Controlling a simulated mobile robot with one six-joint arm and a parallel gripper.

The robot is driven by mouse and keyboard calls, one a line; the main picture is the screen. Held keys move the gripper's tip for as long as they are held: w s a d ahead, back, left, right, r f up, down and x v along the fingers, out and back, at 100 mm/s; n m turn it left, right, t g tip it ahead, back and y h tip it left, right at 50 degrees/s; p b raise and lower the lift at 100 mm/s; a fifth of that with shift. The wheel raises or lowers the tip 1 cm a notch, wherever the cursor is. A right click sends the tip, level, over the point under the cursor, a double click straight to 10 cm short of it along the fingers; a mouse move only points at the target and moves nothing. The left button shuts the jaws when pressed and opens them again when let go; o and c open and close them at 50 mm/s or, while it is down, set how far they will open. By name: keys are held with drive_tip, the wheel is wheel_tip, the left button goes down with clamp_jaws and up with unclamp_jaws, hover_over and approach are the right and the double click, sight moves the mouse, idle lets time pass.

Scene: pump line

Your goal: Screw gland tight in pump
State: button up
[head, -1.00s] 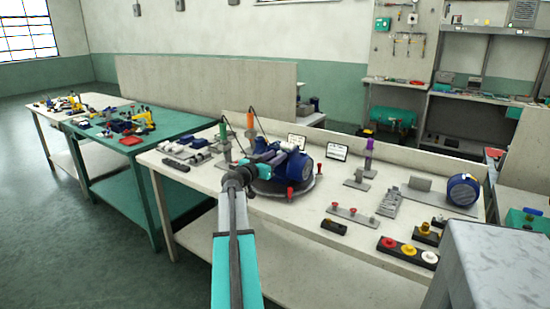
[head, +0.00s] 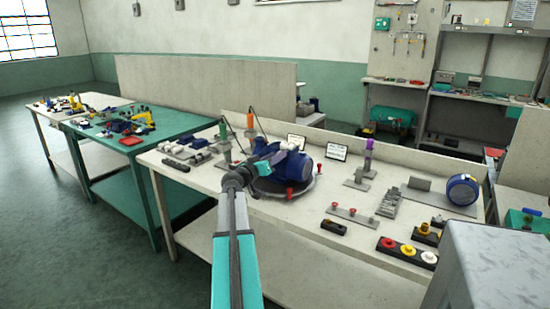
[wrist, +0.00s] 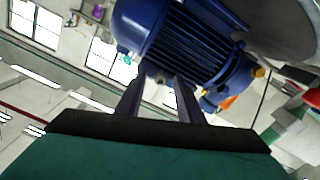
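The blue pump (head: 294,172) with its ribbed motor body stands on a round dark plate on the white bench. It fills the top of the wrist view (wrist: 185,45). My gripper (head: 284,150) reaches over the pump's upper left side. In the wrist view the two dark fingers (wrist: 160,80) point at the pump's near underside, with a gap between them. A small dark round part shows between the fingertips, against the pump. I cannot tell whether it is the gland or whether the fingers press on it. The gland is not clearly made out in the head view.
Red-topped pieces (head: 290,192) stand close around the plate. A holder with red knobs (head: 354,215), a purple bottle (head: 368,157) and a blue round unit (head: 462,190) are further right. Grey-white parts (head: 188,150) lie left. A grey block (head: 485,270) fills the near right corner.

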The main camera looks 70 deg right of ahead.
drive_tip(key=shift+n+p, duration=0.3)
drive_tip(key=shift+n, duration=1)
drive_tip(key=shift+b, duration=0.65)
clamp_jaws()
drive_tip(key=m+b, duration=0.1)
drive_tip(key=b, duration=0.2)
drive_tip(key=shift+f, duration=0.15)
drive_tip(key=m+b, duration=0.1)
drive_tip(key=b, duration=0.3)
drive_tip(key=shift+m, duration=0.4)
drive_tip(key=shift+r+m+b, duration=0.2)
drive_tip(key=shift+m+b, duration=0.1)
drive_tip(key=shift+b, duration=0.35)
drive_tip(key=shift+f+m+b, duration=0.2)
drive_tip(key=shift+m+b, duration=0.1)
drive_tip(key=shift+b, duration=0.65)
